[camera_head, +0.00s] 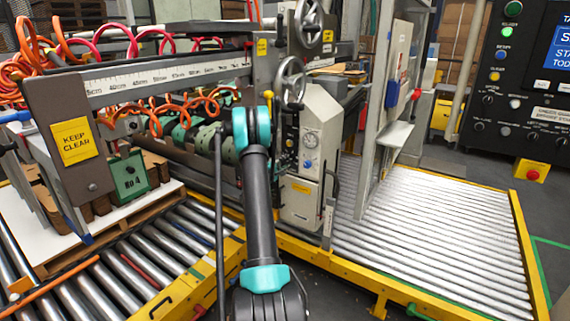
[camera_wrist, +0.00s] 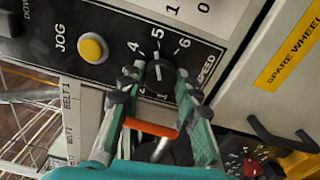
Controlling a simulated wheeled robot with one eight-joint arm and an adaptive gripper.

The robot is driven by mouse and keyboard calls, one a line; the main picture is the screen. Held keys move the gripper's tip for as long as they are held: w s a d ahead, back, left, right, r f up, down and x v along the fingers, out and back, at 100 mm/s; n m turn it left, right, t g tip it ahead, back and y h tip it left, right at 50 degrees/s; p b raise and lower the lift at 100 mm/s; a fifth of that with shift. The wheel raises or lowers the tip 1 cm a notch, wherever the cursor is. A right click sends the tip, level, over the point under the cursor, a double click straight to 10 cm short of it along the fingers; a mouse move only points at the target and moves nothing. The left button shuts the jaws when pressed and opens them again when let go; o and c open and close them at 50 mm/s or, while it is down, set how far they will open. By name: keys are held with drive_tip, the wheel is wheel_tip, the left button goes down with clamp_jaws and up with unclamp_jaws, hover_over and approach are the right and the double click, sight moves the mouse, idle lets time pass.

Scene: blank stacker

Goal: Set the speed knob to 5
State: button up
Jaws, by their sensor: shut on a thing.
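The speed knob (camera_wrist: 158,73) is a dark round knob on a black panel strip in the wrist view. Numbers ring it, with 4, 5 and 6 along its upper side and SPEED printed to its right. A light line on the knob lies roughly along the direction of the 5. My gripper (camera_wrist: 157,80) has its grey fingertips on both sides of the knob, shut on it. The fingers hide part of the knob's sides and the lower numbers. In the head view, my arm stands in front of the machine, and I cannot make out the gripper or knob there.
A yellow JOG button (camera_wrist: 93,49) sits left of the knob. A yellow SPARE WHEEL label (camera_wrist: 290,50) and a dark hook (camera_wrist: 283,137) are to the right. In the head view, the grey machine cabinet (camera_head: 322,130) stands between roller conveyors, with a yellow-framed roller bed (camera_head: 440,240) at right.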

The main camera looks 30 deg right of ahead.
drive_tip(key=shift+m, duration=0.7)
drive_tip(key=o, duration=1.2)
drive_tip(key=shift+c, duration=0.2)
drive_tip(key=v, duration=1.2)
drive_tip(key=shift+s+f, duration=0.1)
